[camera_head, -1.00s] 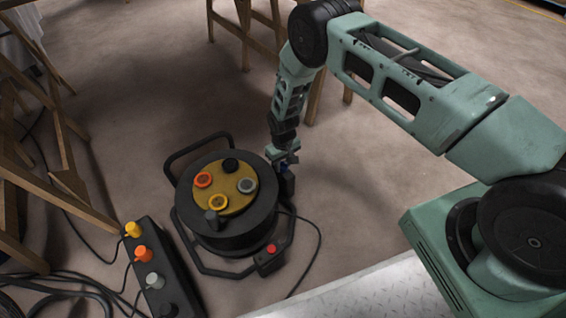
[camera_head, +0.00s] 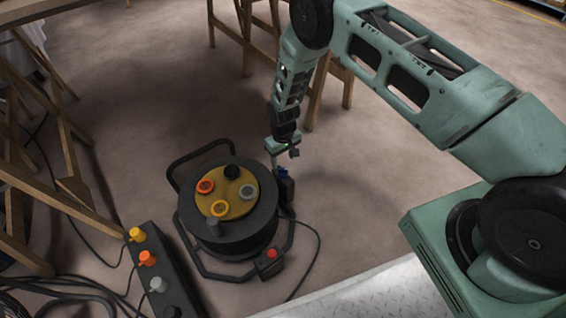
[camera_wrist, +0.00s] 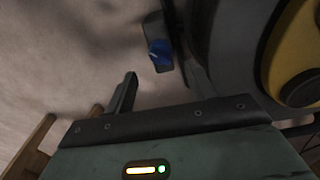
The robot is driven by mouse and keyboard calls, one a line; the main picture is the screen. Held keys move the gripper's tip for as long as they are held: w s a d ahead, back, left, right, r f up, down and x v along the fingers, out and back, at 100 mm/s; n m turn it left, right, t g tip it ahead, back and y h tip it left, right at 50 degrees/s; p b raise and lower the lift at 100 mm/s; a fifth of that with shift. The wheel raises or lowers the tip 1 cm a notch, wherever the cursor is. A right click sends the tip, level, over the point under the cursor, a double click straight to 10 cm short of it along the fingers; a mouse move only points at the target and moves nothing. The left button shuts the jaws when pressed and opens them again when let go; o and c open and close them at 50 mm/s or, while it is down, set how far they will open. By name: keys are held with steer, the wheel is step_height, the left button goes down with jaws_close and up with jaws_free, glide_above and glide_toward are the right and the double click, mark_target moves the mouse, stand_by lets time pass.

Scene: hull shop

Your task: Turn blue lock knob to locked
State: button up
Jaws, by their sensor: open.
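The blue lock knob (camera_head: 281,171) sits on a small black box (camera_head: 287,190) at the right side of the cable reel. In the wrist view the blue knob (camera_wrist: 159,53) shows above centre, with a faint pale mark; I cannot tell whether it stands at locked. My gripper (camera_head: 284,151) is open and empty, above the knob and apart from it. One dark finger (camera_wrist: 125,94) shows in the wrist view, below and left of the knob; the other finger is not clear.
The black cable reel (camera_head: 237,238) has a yellow face with several sockets. A red-button box (camera_head: 269,262) is at its front. A power strip (camera_head: 172,272) with coloured plugs and loose cables lie left. Wooden trestles (camera_head: 68,135) stand left and behind. Floor right of the reel is clear.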

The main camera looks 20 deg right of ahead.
step_height(320, 180, up, 11)
steer(key=p, duration=0.3)
steer(key=shift+f, duration=0.15)
step_height(320, 180, up, 11)
glide_above(283, 169)
steer(key=s+a, duration=0.4)
steer(key=a, duration=0.2)
steer(key=s+a+r+n+y, duration=0.1)
steer(key=s+a+r+n, duration=0.15)
steer(key=s+r, duration=0.7)
steer(key=s+d+r+n, duration=0.1)
steer(key=s+r, duration=0.5)
steer(key=s, duration=0.4)
steer(key=s+d+r+n, duration=0.1)
steer(key=s+r, duration=0.6)
steer(key=s, duration=0.3)
step_height(283, 169, up, 34)
steer(key=p, duration=3.4)
steer(key=shift+d, duration=0.3)
steer(key=shift+s, duration=0.1)
